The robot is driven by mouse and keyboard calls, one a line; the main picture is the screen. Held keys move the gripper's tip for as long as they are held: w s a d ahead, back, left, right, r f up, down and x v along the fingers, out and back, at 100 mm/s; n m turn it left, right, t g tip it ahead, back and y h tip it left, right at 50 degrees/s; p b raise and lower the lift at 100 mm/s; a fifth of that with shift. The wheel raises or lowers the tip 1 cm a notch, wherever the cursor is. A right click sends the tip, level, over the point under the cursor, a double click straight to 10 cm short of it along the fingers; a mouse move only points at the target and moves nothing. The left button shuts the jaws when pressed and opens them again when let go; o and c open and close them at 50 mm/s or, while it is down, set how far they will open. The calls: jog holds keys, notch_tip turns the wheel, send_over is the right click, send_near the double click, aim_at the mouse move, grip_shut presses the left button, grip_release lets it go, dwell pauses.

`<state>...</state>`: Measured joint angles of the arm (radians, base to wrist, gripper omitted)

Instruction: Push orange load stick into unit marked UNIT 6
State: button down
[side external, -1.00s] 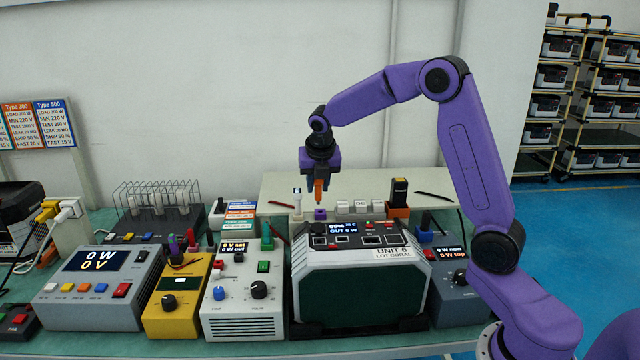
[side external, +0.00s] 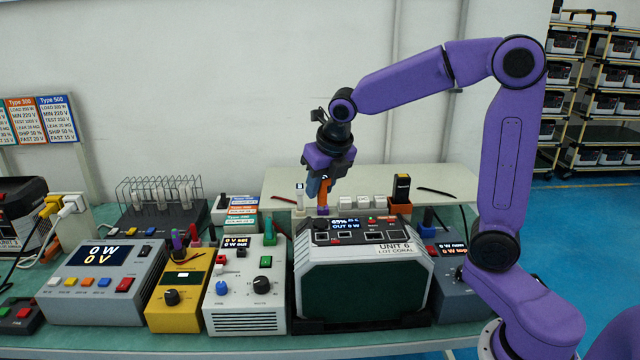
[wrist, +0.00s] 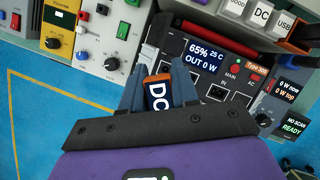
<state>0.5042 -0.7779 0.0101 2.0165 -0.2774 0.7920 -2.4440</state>
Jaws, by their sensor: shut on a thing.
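UNIT 6 (side external: 362,275) is a grey box with a dark green front on the bench; its lit screen and row of ports are on its sloped top panel. My gripper (side external: 320,190) is tilted above the back of this unit. It is shut on the orange load stick (side external: 326,189).
A white supply (side external: 245,290) and yellow meter (side external: 178,295) stand left, a dark grey box (side external: 452,290) right.

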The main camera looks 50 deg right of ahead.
aim_at(322, 204)
jog(key=shift+f, duration=2.9)
jog(key=c, duration=1.5)
grip_release()
grip_shut()
